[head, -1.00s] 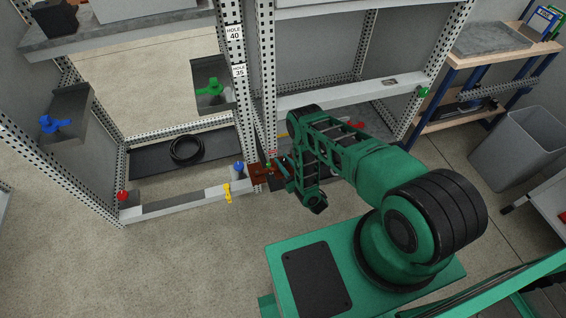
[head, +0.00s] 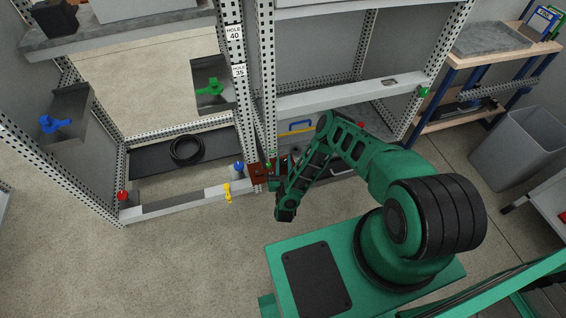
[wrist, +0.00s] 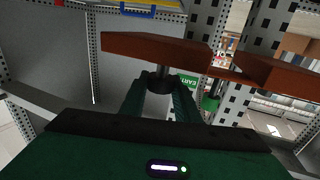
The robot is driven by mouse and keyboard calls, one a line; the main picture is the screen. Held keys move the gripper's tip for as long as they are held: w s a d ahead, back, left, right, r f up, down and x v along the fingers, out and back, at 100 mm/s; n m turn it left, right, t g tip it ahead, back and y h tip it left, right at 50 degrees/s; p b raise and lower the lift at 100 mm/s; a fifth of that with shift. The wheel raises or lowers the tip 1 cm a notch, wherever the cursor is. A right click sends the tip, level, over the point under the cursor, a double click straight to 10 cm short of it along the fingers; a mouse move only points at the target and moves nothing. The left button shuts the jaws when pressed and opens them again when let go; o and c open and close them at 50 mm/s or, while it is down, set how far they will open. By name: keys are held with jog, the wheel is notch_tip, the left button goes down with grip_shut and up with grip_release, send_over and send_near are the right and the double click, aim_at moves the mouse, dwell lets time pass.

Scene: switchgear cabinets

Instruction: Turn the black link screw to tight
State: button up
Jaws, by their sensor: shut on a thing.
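The black link screw (wrist: 159,82) shows in the wrist view as a short dark cylinder under a reddish-brown bar (wrist: 150,48). My gripper (wrist: 159,92) has one finger on each side of it and is shut on it. In the head view my gripper (head: 276,184) is at the reddish-brown block (head: 258,172) at the foot of the post between the two cabinets. The black screw cannot be made out there. How tight the screw is cannot be told.
A green screw (wrist: 210,100) stands just right of the fingers in the wrist view. A blue knob (head: 238,167) and a yellow handle (head: 227,193) are on the rail to the left. The floor in front is open.

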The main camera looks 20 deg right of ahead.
jog(key=shift+m+g+h, duration=0.3)
jog(key=shift+m+h, duration=0.3)
jog(key=shift+h, duration=0.3)
jog(key=o, duration=1)
jog(key=shift+o, duration=0.2)
